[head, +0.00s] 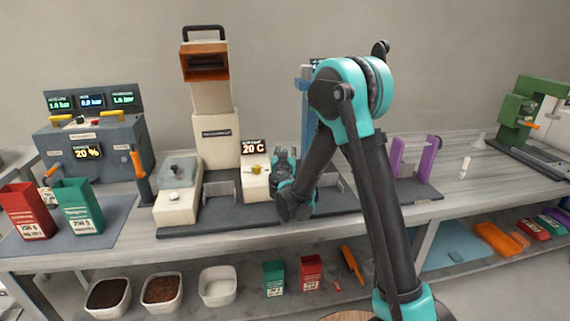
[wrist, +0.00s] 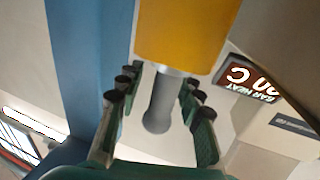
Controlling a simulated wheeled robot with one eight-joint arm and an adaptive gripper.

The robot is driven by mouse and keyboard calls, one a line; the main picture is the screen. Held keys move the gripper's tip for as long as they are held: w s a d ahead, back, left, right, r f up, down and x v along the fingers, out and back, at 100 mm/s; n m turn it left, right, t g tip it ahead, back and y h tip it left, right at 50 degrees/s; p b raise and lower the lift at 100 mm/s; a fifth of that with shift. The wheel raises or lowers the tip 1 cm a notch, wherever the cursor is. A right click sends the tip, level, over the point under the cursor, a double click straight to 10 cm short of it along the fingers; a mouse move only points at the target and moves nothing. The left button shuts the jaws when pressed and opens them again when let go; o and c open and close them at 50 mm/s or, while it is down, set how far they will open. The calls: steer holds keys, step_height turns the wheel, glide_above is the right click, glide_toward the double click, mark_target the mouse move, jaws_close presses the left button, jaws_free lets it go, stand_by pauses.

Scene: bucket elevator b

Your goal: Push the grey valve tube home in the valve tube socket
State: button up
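A grey tube (wrist: 161,103) with a rounded end shows in the wrist view, its other end meeting a yellow-orange block (wrist: 186,30). I take it for the valve tube; how deep it sits in the socket cannot be told. My gripper (wrist: 157,98) is open, its green fingers with dark pads on either side of the tube, with visible gaps. In the head view my gripper (head: 284,157) is beside the cream unit with the 20 C display (head: 253,147). There my arm hides the tube and socket.
A blue column (head: 304,98) stands behind my arm and also shows in the wrist view (wrist: 78,70). A tall cream machine (head: 215,130) is to the left, a purple stand (head: 432,155) to the right. The grey bench (head: 470,190) has free room right of the stand.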

jaws_close()
steer(key=shift+r, duration=0.15)
stand_by(0.5)
